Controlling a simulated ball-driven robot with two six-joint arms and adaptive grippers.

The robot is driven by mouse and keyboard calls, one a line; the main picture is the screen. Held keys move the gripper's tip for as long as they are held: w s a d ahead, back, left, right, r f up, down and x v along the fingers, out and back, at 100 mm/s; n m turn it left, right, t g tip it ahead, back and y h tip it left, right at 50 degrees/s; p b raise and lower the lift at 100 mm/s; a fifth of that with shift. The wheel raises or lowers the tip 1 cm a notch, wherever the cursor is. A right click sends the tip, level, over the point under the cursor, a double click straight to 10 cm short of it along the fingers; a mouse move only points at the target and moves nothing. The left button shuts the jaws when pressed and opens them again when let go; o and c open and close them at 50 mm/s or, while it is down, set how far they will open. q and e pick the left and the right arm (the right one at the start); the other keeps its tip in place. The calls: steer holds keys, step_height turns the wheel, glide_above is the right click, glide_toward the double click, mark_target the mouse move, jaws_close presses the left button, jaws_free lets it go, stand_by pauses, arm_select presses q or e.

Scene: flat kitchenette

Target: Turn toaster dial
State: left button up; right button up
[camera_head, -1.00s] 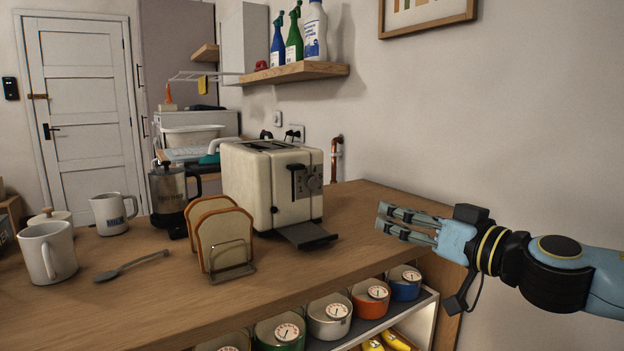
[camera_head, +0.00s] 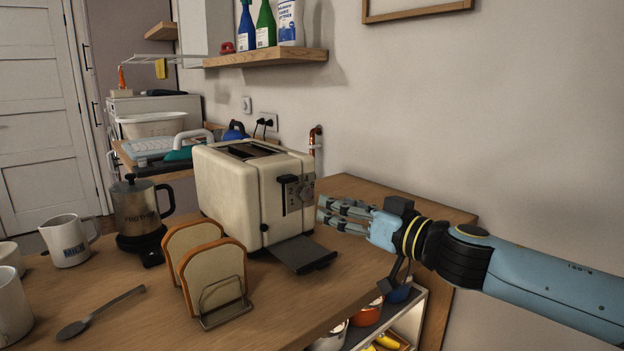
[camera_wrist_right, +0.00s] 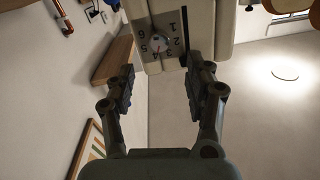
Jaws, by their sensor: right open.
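The cream toaster (camera_head: 236,196) stands on the wooden counter, its front panel facing right. Its dial (camera_head: 307,192) is on that panel beside the black lever (camera_head: 291,197). In the right wrist view the dial (camera_wrist_right: 158,42) shows a numbered plate ahead, between the fingers in the picture. My right gripper (camera_head: 324,211) is open and empty, close to the toaster's front and just right of the dial in the head view. In the right wrist view the open fingers (camera_wrist_right: 166,78) appear apart from the dial. My left gripper is not in view.
A toast rack with bread slices (camera_head: 212,272) stands before the toaster, and its crumb tray (camera_head: 297,255) sticks out below the panel. The counter (camera_head: 395,210) behind my right gripper is clear.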

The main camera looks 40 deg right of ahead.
mark_target(308, 194)
steer(key=w+p, duration=0.3)
steer(key=shift+w+a+r+p, duration=0.15)
steer(key=shift+w+r+p, duration=0.15)
steer(key=shift+w, duration=0.05)
steer(key=w, duration=0.3)
steer(key=shift+w+a+f, duration=0.25)
steer(key=shift+a+f, duration=0.1)
steer(key=shift+w, duration=0.25)
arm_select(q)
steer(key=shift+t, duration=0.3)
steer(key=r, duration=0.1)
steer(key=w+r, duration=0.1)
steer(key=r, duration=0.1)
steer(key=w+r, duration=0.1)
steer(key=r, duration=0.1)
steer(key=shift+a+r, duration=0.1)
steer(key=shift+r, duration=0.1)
arm_select(e)
steer(key=shift+c, duration=0.4)
jaws_close()
arm_select(q)
steer(key=shift+p, duration=0.3)
